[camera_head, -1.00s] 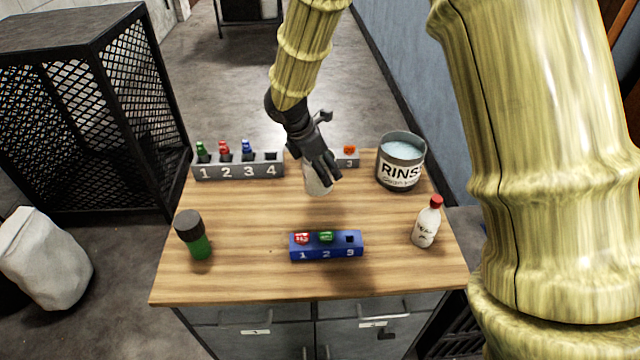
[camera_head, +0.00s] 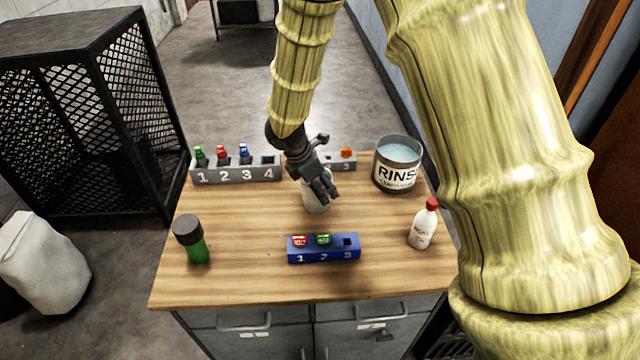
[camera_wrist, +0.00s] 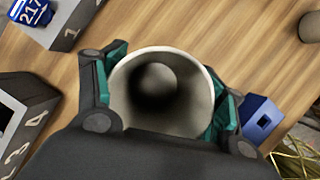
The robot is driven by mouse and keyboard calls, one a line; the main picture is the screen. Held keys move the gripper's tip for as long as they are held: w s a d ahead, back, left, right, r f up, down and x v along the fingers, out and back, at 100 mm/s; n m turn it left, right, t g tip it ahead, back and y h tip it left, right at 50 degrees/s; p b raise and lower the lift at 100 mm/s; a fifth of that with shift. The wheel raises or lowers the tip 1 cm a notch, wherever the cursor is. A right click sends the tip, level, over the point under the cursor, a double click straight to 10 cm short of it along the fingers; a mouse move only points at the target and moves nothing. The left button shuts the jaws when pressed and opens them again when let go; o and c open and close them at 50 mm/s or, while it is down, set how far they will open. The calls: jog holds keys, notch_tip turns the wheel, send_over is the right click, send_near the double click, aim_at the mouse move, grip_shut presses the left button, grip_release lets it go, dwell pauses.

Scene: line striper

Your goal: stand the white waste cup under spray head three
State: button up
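The white waste cup (camera_head: 314,204) is between the fingers of my gripper (camera_head: 321,186) over the middle of the bench. In the wrist view the cup (camera_wrist: 196,78) shows its open mouth and looks empty. The green-padded fingers of my gripper (camera_wrist: 165,95) press on both sides of it. I cannot tell whether its base touches the bench. A blue block (camera_head: 323,255) numbered 1 to 3 stands nearer the front, with red in 1, green in 2 and an empty slot 3. Which part is spray head three is not clear.
A grey rack (camera_head: 236,176) numbered 1 to 4 stands behind left. A smaller grey rack (camera_head: 346,167), partly hidden, has orange at 3. The rinse tub (camera_head: 398,165) and white bottle (camera_head: 423,224) are right, the green bottle (camera_head: 192,239) left. Wood (camera_head: 245,225) around the cup is clear.

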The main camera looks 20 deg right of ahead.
jog(key=o, duration=0.4)
jog(key=shift+r, duration=0.1)
